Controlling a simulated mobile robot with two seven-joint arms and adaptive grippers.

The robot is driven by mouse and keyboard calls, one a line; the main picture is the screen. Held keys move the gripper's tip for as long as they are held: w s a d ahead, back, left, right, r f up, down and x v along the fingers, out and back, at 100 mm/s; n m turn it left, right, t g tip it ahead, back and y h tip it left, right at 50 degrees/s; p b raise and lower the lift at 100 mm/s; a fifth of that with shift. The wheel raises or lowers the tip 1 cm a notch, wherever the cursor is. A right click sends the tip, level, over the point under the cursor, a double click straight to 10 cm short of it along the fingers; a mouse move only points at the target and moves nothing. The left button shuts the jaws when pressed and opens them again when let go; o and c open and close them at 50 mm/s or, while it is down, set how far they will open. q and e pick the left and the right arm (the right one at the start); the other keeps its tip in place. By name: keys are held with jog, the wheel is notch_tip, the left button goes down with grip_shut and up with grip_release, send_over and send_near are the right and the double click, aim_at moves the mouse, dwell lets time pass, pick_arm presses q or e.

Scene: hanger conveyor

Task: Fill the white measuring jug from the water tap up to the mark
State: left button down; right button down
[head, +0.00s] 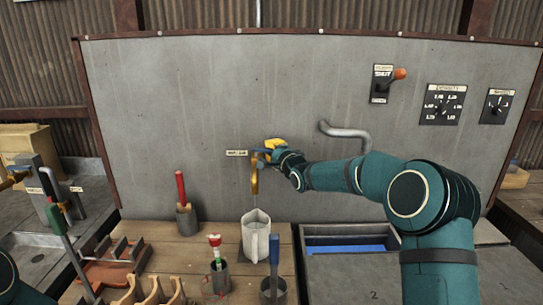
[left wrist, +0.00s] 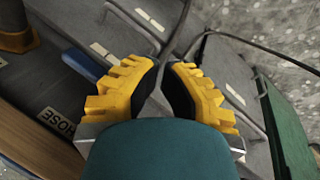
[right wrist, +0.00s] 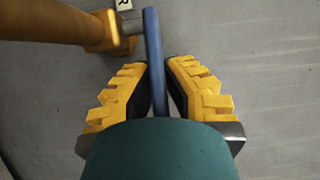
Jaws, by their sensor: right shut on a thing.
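The white measuring jug (head: 251,240) stands upright on the wooden bench, below the spout of the brass water tap (head: 254,183). I cannot make out the mark or the water level inside it. My right gripper (head: 272,150) is at the tap, shut on its blue lever; the right wrist view shows the lever (right wrist: 154,50) between the yellow fingers, with the brass tap body (right wrist: 60,20) at upper left. My left gripper (left wrist: 165,75) shows only in the left wrist view, its fingers close together with a narrow gap, over a grey surface away from the jug.
A red-handled tool in a holder (head: 186,218) stands left of the jug. A cup with a red-topped tool (head: 220,279) and a blue-handled tool in a cup (head: 273,290) stand in front. A blue-lined basin (head: 345,230) is at right. A bent grey pipe (head: 345,132) sticks out of the panel.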

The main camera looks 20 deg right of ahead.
jog(key=shift+a, duration=0.1)
jog(key=c, duration=1)
grip_release()
jog(key=shift+s, duration=0.1)
jog(key=v, duration=1.2)
